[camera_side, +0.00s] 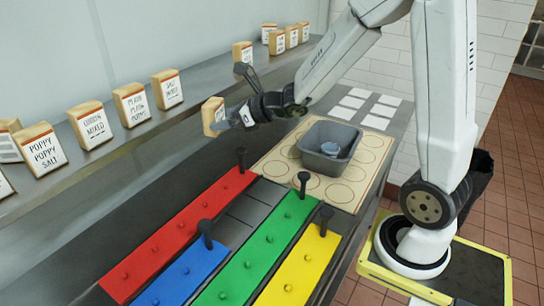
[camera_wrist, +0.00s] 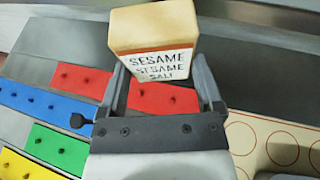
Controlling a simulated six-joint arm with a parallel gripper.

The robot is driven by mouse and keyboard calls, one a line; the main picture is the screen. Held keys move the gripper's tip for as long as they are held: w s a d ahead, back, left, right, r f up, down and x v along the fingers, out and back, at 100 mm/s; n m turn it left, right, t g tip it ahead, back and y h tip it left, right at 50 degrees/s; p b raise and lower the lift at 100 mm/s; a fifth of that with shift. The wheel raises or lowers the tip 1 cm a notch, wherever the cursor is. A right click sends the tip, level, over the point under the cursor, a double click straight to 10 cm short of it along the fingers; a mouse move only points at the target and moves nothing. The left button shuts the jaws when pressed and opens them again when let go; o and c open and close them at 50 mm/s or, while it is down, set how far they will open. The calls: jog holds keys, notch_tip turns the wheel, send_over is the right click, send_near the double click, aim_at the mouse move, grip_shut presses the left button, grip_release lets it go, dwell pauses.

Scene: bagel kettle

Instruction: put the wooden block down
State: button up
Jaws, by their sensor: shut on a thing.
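A wooden block (camera_wrist: 158,33) with a white label reading "SESAME SESAME SALT" sits between the fingers of my gripper (camera_wrist: 165,88). In the side view the block (camera_side: 212,115) is held in the air at the end of my gripper (camera_side: 232,118), in front of the shelf and above the counter. My gripper is shut on it. Its label faces my wrist camera.
Several labelled wooden blocks stand along the shelf (camera_side: 130,140), with a gap beside the held block. Red (camera_side: 180,235), blue (camera_side: 185,275), green (camera_side: 258,250) and yellow (camera_side: 300,270) boards lie below. A grey bin (camera_side: 328,146) stands on a mat with printed circles (camera_side: 275,170).

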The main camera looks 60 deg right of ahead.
jog(key=shift+s+a, duration=0.1)
jog(key=shift+a, duration=1.7)
jog(key=shift+d, duration=0.1)
jog(key=d, duration=0.6)
jog(key=shift+d, duration=0.4)
